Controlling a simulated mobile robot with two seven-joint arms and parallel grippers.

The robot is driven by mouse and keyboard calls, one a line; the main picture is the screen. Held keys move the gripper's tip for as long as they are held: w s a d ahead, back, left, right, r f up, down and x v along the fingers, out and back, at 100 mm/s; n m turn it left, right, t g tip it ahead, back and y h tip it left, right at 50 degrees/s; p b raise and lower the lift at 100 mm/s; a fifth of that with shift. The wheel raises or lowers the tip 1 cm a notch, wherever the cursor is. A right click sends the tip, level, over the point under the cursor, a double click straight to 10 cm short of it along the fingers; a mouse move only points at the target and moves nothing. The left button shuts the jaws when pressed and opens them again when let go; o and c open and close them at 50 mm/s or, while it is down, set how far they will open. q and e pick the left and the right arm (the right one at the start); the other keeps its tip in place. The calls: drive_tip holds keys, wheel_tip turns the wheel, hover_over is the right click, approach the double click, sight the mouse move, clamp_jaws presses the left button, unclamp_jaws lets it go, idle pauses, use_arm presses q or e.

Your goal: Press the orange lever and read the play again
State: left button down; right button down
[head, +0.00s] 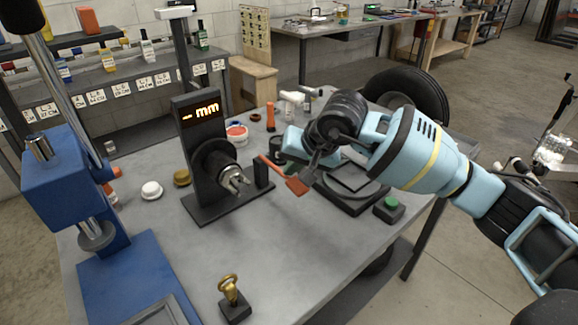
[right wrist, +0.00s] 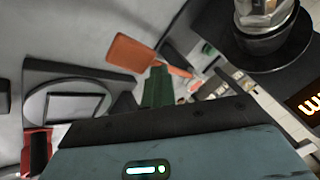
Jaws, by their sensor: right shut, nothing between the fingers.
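The gauge stand (head: 190,150) is black and upright on the grey bench, with a glowing display (head: 201,112) that reads "-- mm". A metal jawed spindle (head: 233,180) sticks out of its front. The orange lever (head: 297,186) extends from the gauge's right side and ends in a flat paddle. My right gripper (head: 311,174) is shut and empty, close to the paddle on its right; whether they touch I cannot tell. In the right wrist view the orange paddle (right wrist: 132,52) shows beyond the gripper body, and the display is partly cut off. My left gripper is out of view.
A blue press (head: 70,185) stands at the left. A black device with a round plate (head: 345,203) and a green button (head: 391,203) are at the right, below my right arm. A brass-topped piece (head: 231,292) stands in front. The bench's front middle is clear.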

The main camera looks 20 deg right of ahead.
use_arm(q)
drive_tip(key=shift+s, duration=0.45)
use_arm(e)
drive_tip(key=shift+s+f, duration=0.1)
drive_tip(key=shift+f, duration=0.15)
